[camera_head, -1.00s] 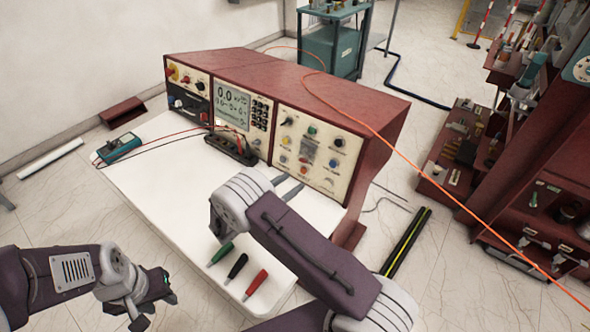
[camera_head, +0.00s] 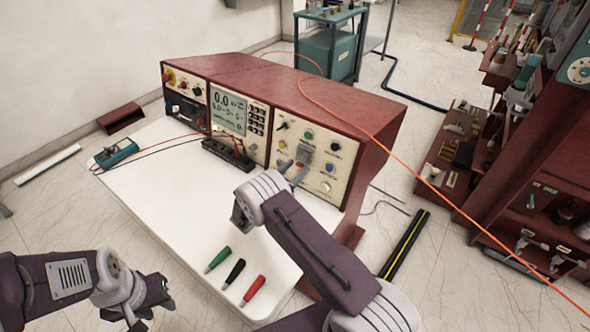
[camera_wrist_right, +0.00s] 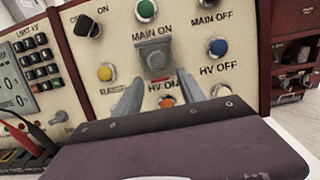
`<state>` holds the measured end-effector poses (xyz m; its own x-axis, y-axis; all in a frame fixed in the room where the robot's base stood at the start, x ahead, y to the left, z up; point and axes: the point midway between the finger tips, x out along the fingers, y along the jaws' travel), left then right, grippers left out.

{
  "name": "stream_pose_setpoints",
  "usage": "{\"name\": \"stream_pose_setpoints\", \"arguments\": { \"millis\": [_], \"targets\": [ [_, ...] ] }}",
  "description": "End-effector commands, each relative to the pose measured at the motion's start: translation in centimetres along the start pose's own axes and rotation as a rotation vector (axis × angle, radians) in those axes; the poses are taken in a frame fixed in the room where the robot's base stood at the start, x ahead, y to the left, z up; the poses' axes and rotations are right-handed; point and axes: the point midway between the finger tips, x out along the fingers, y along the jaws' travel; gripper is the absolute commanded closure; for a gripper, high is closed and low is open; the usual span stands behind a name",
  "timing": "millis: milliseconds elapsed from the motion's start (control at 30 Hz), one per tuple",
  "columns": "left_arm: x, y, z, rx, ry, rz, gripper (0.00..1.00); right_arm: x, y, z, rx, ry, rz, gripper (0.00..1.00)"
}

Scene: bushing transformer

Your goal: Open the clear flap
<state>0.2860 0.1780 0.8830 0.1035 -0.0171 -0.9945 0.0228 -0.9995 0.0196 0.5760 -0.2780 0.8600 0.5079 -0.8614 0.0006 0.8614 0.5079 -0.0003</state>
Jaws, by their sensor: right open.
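The clear flap (camera_wrist_right: 156,60) is a greyish see-through square cover in the middle of the control panel, below the MAIN ON label. It looks shut flat over what lies behind it. In the head view the flap (camera_head: 304,153) is small, partly beside my gripper. My right gripper (camera_wrist_right: 160,92) is open and empty, its two fingers pointing at the panel on either side of the flap's lower part. I cannot tell whether they touch it. In the head view my right gripper (camera_head: 296,173) is partly hidden by my arm. My left gripper (camera_head: 140,308) hangs low at the left, away from the console; its jaws are unclear.
Coloured buttons surround the flap, including a blue one (camera_wrist_right: 217,47) and a yellow one (camera_wrist_right: 105,72). The white tabletop (camera_head: 165,200) holds a multimeter (camera_head: 117,153) and green, black and red probes (camera_head: 234,273). An orange cable (camera_head: 400,150) crosses over the console (camera_head: 300,85).

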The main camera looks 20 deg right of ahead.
Motion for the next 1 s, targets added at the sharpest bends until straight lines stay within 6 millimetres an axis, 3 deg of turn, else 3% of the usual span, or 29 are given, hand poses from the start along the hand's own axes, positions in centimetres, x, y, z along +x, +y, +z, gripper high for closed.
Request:
{"name": "stream_pose_setpoints", "arguments": {
  "millis": [67,100,267,633,1000],
  "targets": [
    [0.0,0.0,0.0,0.0,0.0,0.0,0.64,0.0,0.0,0.0,0.0,0.0,0.0,0.53],
    [0.0,0.0,0.0,0.0,0.0,0.0,0.64,0.0,0.0,0.0,0.0,0.0,0.0,0.58],
    [0.0,0.0,0.0,0.0,0.0,0.0,0.64,0.0,0.0,0.0,0.0,0.0,-0.001,1.0],
    [-1.4,0.0,-0.1,0.0,0.0,0.0,0.64,-0.3,0.0,0.7,0.001,0.052,-0.001,1.0],
    [-7.0,0.1,-0.7,0.0,0.0,0.0,0.64,-1.5,0.0,3.0,0.004,0.334,-0.001,1.0]
  ]
}}
